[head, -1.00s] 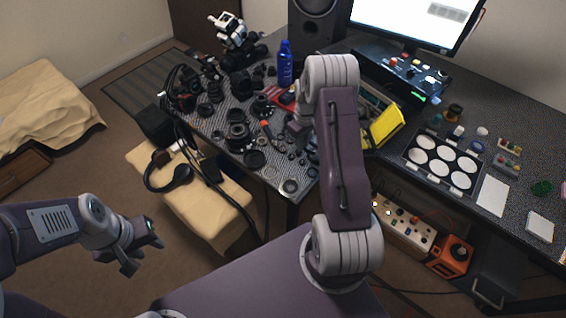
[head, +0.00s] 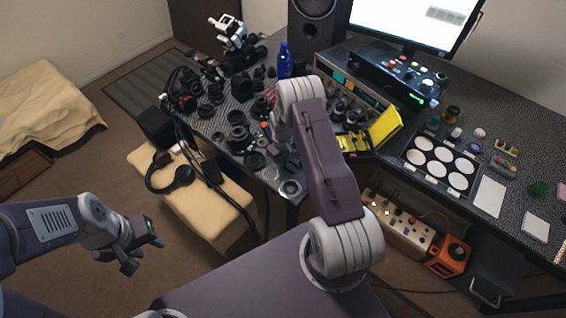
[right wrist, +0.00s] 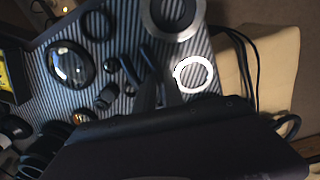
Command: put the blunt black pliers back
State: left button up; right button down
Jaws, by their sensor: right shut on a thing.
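In the right wrist view my right gripper (right wrist: 158,92) is shut on slim dark tool parts, which I take to be the blunt black pliers (right wrist: 131,72). Two dark prongs stick out past the fingertips, over the striped worktop; whether they touch it I cannot tell. In the head view my right arm reaches over the table's front part, and its forearm hides most of the gripper and the pliers. My left gripper (head: 140,252) is open and empty, low at the left, away from the table. The yellow tool case (head: 384,126) stands open right of my right arm.
Lens barrels and rings crowd the table (right wrist: 112,48) around the right gripper; a bright ring (right wrist: 193,74) and a glass lens (right wrist: 70,64) lie close. A blue bottle (head: 285,62) stands behind. A white-disc tray (head: 440,164) is at the right.

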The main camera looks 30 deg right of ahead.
jog(key=shift+f+b, duration=0.5)
jog(key=shift+f, duration=0.1)
jog(key=c, duration=1.4)
grip_release()
jog(key=shift+c, duration=0.2)
jog(key=shift+r, duration=0.1)
jog(key=shift+r, duration=0.1)
jog(key=shift+r+p, duration=0.35)
jog(key=shift+p, duration=0.15)
notch_tip(320, 180, up, 12)
jog(key=s+a+r+m, duration=0.1)
jog(key=s+a+r, duration=0.2)
jog(key=s, duration=0.3)
jog(key=s+a+r, duration=0.3)
jog(key=s+a, duration=0.1)
jog(key=s, duration=0.2)
jog(key=s+a+r+m+t, duration=0.1)
jog(key=s+a+r, duration=0.2)
jog(key=s, duration=0.3)
jog(key=shift+s+a+m+b, duration=0.15)
jog(key=shift+a+m+b, duration=0.15)
jog(key=shift+a+b, duration=0.2)
